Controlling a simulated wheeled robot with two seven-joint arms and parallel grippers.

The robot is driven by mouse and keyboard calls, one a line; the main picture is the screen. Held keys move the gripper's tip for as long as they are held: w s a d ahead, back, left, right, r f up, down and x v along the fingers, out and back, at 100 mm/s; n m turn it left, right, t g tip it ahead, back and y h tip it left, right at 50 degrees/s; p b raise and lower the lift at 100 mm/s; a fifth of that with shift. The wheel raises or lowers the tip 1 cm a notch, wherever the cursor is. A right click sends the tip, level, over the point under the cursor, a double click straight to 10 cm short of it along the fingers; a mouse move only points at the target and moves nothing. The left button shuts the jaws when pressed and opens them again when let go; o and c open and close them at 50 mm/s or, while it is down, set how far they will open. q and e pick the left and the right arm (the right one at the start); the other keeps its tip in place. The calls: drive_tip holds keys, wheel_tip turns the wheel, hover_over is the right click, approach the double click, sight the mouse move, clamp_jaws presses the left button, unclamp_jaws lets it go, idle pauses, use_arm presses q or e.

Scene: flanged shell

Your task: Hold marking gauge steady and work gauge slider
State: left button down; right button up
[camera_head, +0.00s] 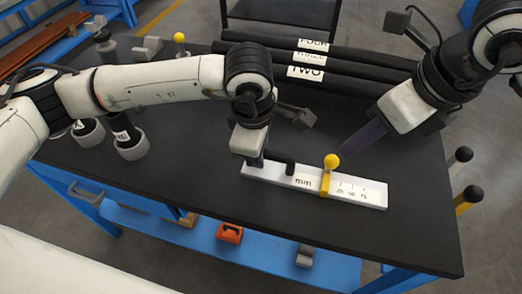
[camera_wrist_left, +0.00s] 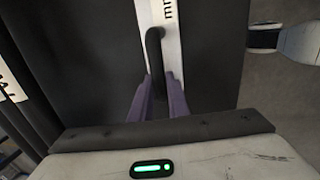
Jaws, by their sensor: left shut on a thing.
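The marking gauge (camera_head: 358,196) is a long white bar lying on the dark bench top, marked "mm" with a scale at its right part. Its black handle (camera_head: 290,167) stands near the left end. The gauge slider (camera_head: 326,182) is a yellow band across the bar with a yellow ball knob (camera_head: 331,161) on top. My left gripper (camera_wrist_left: 158,88) has its purple fingers shut on the black handle, which also shows in the left wrist view (camera_wrist_left: 154,45). My right gripper (camera_head: 362,139) is above the bench, behind and right of the knob, apart from it; its finger gap is unclear.
Black bars (camera_head: 340,57) labelled FOUR, THREE and TWO lie at the back of the bench. Dark cylinders with grey bases (camera_head: 130,148) stand at the left. Levers with yellow and black ends (camera_head: 468,194) are beyond the right edge. The bench front right is clear.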

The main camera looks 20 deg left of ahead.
sight(335, 157)
drive_tip(key=shift+o, duration=0.4)
drive_tip(key=m, duration=0.1)
drive_tip(key=w+m, duration=0.1)
drive_tip(key=m+g, duration=0.1)
drive_tip(key=shift+w+a+h, duration=0.25)
drive_tip(key=shift+w+h, duration=0.05)
drive_tip(key=shift+w, duration=0.1)
drive_tip(key=a+f+m, duration=0.1)
drive_tip(key=f, duration=0.3)
drive_tip(key=a+f+m+g, duration=0.1)
drive_tip(key=f+m, duration=0.1)
drive_tip(key=f, duration=0.1)
drive_tip(key=w+a+f+m, duration=0.1)
drive_tip(key=f+m, duration=0.1)
drive_tip(key=f, duration=0.2)
drive_tip(key=shift+f+g, duration=0.3)
drive_tip(key=shift+g, duration=0.1)
